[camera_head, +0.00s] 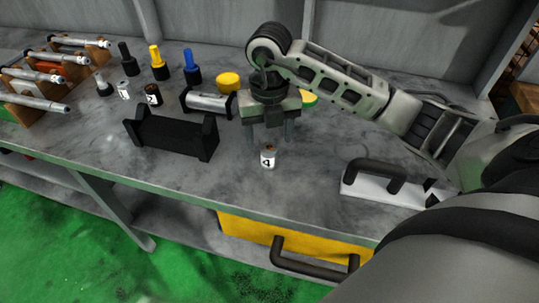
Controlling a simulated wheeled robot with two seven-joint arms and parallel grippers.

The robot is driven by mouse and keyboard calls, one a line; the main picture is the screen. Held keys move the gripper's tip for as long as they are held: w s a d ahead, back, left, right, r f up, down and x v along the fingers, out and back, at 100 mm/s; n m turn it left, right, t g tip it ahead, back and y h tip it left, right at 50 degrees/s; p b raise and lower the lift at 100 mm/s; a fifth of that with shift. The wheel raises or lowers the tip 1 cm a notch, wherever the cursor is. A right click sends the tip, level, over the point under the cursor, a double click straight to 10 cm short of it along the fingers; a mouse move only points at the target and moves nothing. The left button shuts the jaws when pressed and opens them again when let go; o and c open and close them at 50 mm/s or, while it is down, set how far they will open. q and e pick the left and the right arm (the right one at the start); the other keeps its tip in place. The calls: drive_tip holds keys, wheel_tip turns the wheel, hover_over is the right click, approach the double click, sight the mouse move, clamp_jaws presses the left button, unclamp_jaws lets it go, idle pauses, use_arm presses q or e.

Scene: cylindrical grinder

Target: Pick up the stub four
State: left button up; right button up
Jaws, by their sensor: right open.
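The stub four (267,158) is a small white cylinder marked with a black 4, with a brownish top. It stands upright on the grey workbench, right of the black stand. My right gripper (269,136) points down just above and behind it in the picture. Its two fingers are apart, with nothing visibly held between them. I cannot tell whether the fingers touch the stub. My left gripper does not show.
The black stand (172,138) is left of the stub on the bench (300,180). Small numbered stubs (153,95) and yellow (159,64) and blue (192,68) tools stand behind. A white block with a black handle (385,185) lies right. A wooden rack (50,60) holds metal shafts.

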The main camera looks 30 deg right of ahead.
sight(269, 147)
drive_tip(key=shift+f+p, duration=0.35)
drive_tip(key=shift+f, duration=2.4)
clamp_jaws()
drive_tip(key=shift+r, duration=0.15)
drive_tip(key=shift+w+d+r, duration=0.1)
drive_tip(key=shift+r, duration=0.4)
drive_tip(key=s+a+r, duration=0.9)
drive_tip(key=s+r, duration=0.1)
drive_tip(key=r, duration=0.1)
drive_tip(key=shift+s+a+r+p, duration=0.15)
drive_tip(key=shift+s+r+p, duration=0.2)
drive_tip(key=shift+r+p, duration=0.05)
